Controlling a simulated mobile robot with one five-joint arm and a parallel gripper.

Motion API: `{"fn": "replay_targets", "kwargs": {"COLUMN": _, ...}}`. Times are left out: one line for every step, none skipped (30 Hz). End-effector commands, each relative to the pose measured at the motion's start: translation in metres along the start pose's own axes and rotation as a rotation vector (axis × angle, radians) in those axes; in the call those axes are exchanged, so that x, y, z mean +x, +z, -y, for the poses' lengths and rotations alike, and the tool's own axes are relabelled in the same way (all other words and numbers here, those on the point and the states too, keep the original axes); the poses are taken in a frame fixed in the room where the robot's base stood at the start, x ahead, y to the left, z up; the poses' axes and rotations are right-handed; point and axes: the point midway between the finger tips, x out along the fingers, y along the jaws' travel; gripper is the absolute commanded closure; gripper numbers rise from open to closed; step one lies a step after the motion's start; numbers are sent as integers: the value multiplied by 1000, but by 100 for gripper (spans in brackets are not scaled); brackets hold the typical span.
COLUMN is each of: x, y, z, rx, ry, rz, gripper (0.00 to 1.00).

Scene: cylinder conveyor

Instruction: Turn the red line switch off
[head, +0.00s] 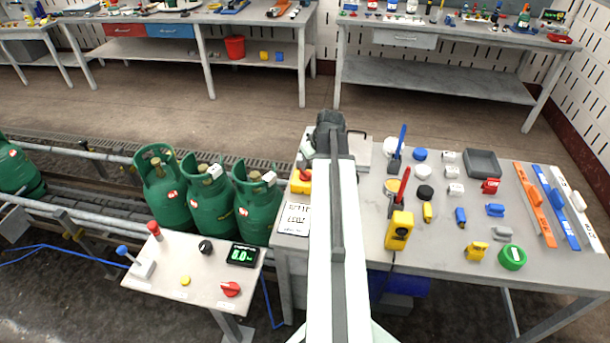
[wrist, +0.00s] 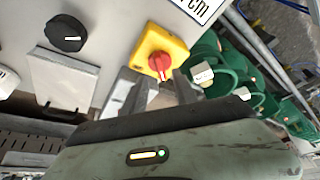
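A yellow switch box with a red rotary knob (wrist: 159,62) sits on the grey table's edge in the wrist view. In the head view the yellow box (head: 299,183) shows just left of my arm and is partly hidden by it. My gripper (wrist: 155,88) is close to the yellow box in the wrist view. Its two grey fingers stand apart, with nothing seen between them, their tips near the box's lower edge and the red knob. In the head view my gripper is hidden behind my arm. Another red knob (head: 231,289) is on the small control panel (head: 190,268).
Green gas cylinders (head: 257,205) stand on the conveyor left of the table. A white label card (head: 293,219) lies by the yellow box. A black knob (wrist: 66,33) and a grey box (wrist: 64,78) are left of it. Several tools and parts cover the table's right.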

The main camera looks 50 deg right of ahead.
Motion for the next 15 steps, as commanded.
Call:
{"fn": "replay_targets", "kwargs": {"x": 16, "y": 2, "z": 0, "rx": -1, "ry": 0, "rz": 0, "gripper": 65}}
{"fn": "replay_targets", "kwargs": {"x": 22, "y": 3, "z": -1, "rx": 0, "ry": 0, "rz": 0, "gripper": 65}}
{"fn": "replay_targets", "kwargs": {"x": 30, "y": 3, "z": -1, "rx": 0, "ry": 0, "rz": 0, "gripper": 65}}
{"fn": "replay_targets", "kwargs": {"x": 35, "y": 3, "z": -1, "rx": 0, "ry": 0, "rz": 0, "gripper": 65}}
{"fn": "replay_targets", "kwargs": {"x": 41, "y": 3, "z": -1, "rx": 0, "ry": 0, "rz": 0, "gripper": 65}}
{"fn": "replay_targets", "kwargs": {"x": 49, "y": 3, "z": -1, "rx": 0, "ry": 0, "rz": 0, "gripper": 65}}
{"fn": "replay_targets", "kwargs": {"x": 54, "y": 3, "z": -1, "rx": 1, "ry": 0, "rz": 0, "gripper": 65}}
{"fn": "replay_targets", "kwargs": {"x": 58, "y": 3, "z": 0, "rx": 1, "ry": 0, "rz": 0, "gripper": 65}}
{"fn": "replay_targets", "kwargs": {"x": 62, "y": 2, "z": 0, "rx": 1, "ry": 0, "rz": 0, "gripper": 65}}
{"fn": "replay_targets", "kwargs": {"x": 64, "y": 2, "z": 0, "rx": 1, "ry": 0, "rz": 0, "gripper": 65}}
{"fn": "replay_targets", "kwargs": {"x": 65, "y": 2, "z": 0, "rx": 1, "ry": 0, "rz": 0, "gripper": 65}}
{"fn": "replay_targets", "kwargs": {"x": 65, "y": 1, "z": 0, "rx": 1, "ry": 0, "rz": 0, "gripper": 65}}
{"fn": "replay_targets", "kwargs": {"x": 65, "y": 1, "z": 0, "rx": 1, "ry": 0, "rz": 0, "gripper": 65}}
{"fn": "replay_targets", "kwargs": {"x": 64, "y": 1, "z": 0, "rx": 1, "ry": 0, "rz": 0, "gripper": 65}}
{"fn": "replay_targets", "kwargs": {"x": 63, "y": 1, "z": 0, "rx": 1, "ry": 0, "rz": 0, "gripper": 65}}
